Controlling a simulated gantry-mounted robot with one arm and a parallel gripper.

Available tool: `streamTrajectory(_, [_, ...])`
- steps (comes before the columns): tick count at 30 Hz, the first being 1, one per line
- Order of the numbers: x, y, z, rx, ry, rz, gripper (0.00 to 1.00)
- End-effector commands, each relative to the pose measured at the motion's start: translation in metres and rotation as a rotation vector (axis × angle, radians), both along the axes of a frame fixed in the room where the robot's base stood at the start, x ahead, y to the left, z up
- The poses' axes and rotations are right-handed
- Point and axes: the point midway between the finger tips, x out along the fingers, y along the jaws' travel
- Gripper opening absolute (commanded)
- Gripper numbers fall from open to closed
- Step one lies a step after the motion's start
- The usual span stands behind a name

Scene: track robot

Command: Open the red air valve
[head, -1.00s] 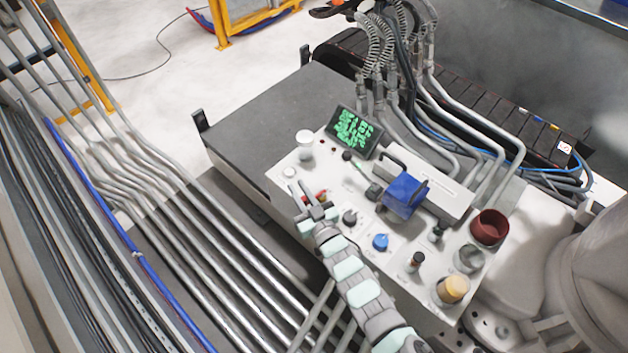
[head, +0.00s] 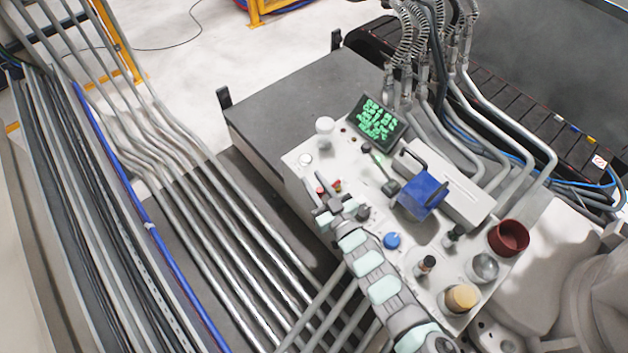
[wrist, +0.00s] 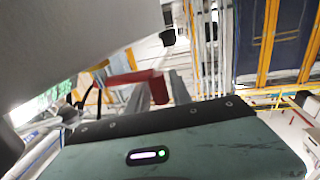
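The red air valve shows in the head view as a small red part (head: 320,190) near the left edge of the white control panel, partly hidden by my gripper. My gripper (head: 325,196) is right at it, its fingers spread. In the wrist view a red bar-shaped handle (wrist: 138,82) is in front of my gripper (wrist: 160,92). Its blunt end lies between the two grey fingers, which stand apart. I cannot tell whether a finger touches it.
The white panel (head: 300,177) carries a green-text display (head: 377,119), a blue box-like part (head: 420,193), a blue knob (head: 392,240), a white knob (head: 325,130) and a dark red cup (head: 509,237). Metal pipes (head: 215,225) run along the left. Hoses rise behind the panel.

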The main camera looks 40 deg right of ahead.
Motion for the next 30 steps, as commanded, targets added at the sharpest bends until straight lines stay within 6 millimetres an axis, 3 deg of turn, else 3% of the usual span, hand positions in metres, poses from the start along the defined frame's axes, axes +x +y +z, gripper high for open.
streamTrajectory(4, [0.0,0.0,0.001,0.0,-0.002,0.001,0.39])
streamTrajectory(14, [-0.004,0.001,0.002,0.0,-0.002,0.001,0.39])
streamTrajectory(30, [-0.096,0.018,0.001,0.0,0.002,-0.001,0.39])
